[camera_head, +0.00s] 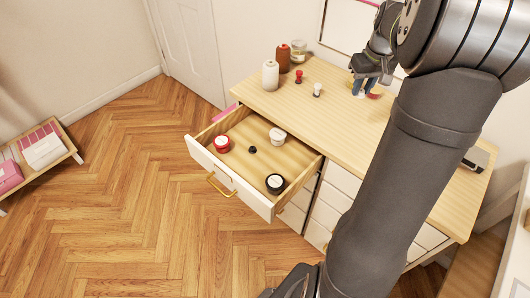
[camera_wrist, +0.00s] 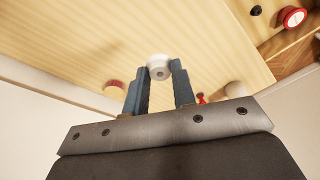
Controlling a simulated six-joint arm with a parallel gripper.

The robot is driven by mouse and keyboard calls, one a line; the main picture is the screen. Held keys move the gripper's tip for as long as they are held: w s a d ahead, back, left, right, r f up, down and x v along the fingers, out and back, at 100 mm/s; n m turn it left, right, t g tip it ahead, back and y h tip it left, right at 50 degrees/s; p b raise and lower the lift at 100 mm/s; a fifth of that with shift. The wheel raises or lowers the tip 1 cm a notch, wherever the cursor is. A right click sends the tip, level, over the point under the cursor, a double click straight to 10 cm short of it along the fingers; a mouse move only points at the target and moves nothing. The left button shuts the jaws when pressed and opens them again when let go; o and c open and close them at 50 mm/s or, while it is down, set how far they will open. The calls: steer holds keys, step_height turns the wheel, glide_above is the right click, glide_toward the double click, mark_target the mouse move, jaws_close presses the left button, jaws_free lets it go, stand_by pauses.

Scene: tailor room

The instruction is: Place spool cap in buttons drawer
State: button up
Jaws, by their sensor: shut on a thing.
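My gripper (camera_wrist: 160,75) is shut on a small white round piece with a grey centre, which looks like the spool cap (camera_wrist: 158,68), between its two blue-grey fingertips. In the head view my gripper (camera_head: 366,90) is over the back of the dresser top, and a bit of red shows by the fingertips. The cap cannot be made out there. An open drawer (camera_head: 237,184), likely the buttons drawer, juts out at the dresser's front left. It holds a red-and-white round piece (camera_head: 222,144), a small black piece (camera_head: 252,149), a white piece (camera_head: 277,135) and a black round piece (camera_head: 275,183).
A white spool (camera_head: 270,76), a brown spool (camera_head: 283,60), a clear jar (camera_head: 298,52), a small red piece (camera_head: 299,77) and a small white piece (camera_head: 317,90) stand on the dresser top (camera_head: 335,120). The drawer floor has bare room between its pieces.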

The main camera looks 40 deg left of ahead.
steer(key=s+a+n, duration=0.1)
steer(key=s+a, duration=0.6)
steer(key=s, duration=0.3)
steer(key=n, duration=0.2)
glide_above(249, 172)
steer(key=f, duration=2.6)
steer(key=shift+s+d+f, duration=0.1)
steer(key=shift+d+f, duration=0.2)
steer(key=shift+f, duration=2.05)
steer(key=shift+f, duration=0.1)
steer(key=o, duration=1)
steer(key=shift+c, duration=0.2)
